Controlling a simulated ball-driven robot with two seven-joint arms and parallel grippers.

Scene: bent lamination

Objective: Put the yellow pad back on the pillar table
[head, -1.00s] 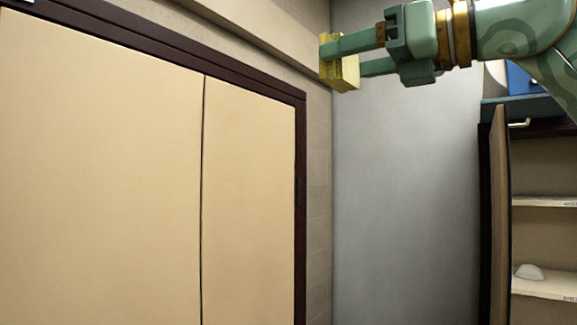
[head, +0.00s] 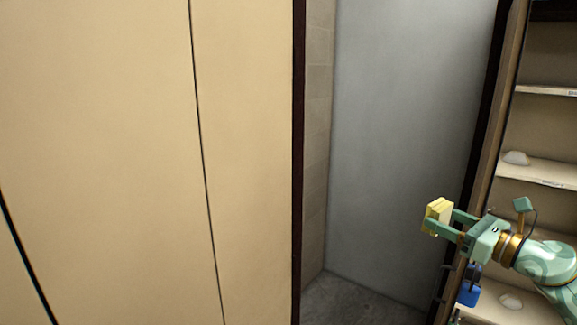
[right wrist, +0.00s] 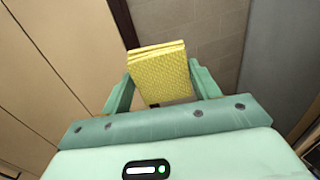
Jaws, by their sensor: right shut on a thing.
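The yellow pad (head: 437,216) is a small thick block with a woven-looking surface. In the right wrist view the yellow pad (right wrist: 162,75) sits between the two green fingers of my right gripper (right wrist: 160,90). My left gripper is not in view. No pillar table shows in either view.
A tall beige cabinet (head: 100,150) with closed doors fills the left. A grey wall panel (head: 410,120) stands behind. An open shelf unit (head: 540,172) with small white objects is at the right. Bare grey floor (head: 350,300) shows at the bottom.

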